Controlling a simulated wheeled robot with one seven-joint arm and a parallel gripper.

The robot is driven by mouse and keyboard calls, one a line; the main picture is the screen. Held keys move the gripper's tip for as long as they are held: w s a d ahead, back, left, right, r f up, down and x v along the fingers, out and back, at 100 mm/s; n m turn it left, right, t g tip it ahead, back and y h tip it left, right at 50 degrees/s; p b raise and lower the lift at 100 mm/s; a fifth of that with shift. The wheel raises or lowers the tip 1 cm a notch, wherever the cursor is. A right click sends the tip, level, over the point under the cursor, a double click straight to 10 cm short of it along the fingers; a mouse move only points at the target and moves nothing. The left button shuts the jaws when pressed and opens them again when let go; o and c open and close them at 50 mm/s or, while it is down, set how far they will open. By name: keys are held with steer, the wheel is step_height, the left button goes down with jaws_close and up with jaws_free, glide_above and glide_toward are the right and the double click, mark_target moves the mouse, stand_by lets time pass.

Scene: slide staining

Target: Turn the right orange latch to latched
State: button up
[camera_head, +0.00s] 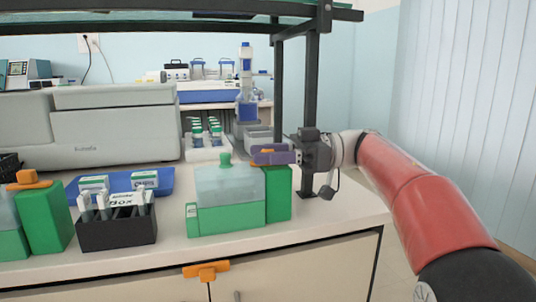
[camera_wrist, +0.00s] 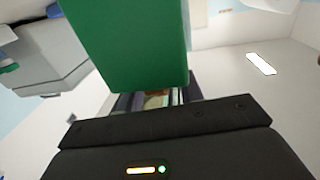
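The right orange latch (camera_head: 268,147) sits at the top of the right green block (camera_head: 278,192), beside the clear-topped green staining box (camera_head: 230,190). Only a small part of the latch shows. My gripper (camera_head: 270,157) reaches in from the right, with its fingers at the latch and hiding most of it. In the wrist view the green block (camera_wrist: 130,45) fills the top middle. The fingers (camera_wrist: 155,100) are partly hidden beneath it, and a tan-orange patch shows between them. I cannot tell whether they grip the latch.
A left green block (camera_head: 45,215) carries another orange latch (camera_head: 28,180). An orange piece (camera_head: 206,271) is on the cabinet front. A dark frame post (camera_head: 312,90) stands close to my gripper.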

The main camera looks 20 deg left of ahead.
steer(key=shift+d, duration=0.1)
steer(key=v, duration=0.7)
steer(key=shift+w+d, duration=0.2)
steer(key=shift+d, duration=0.05)
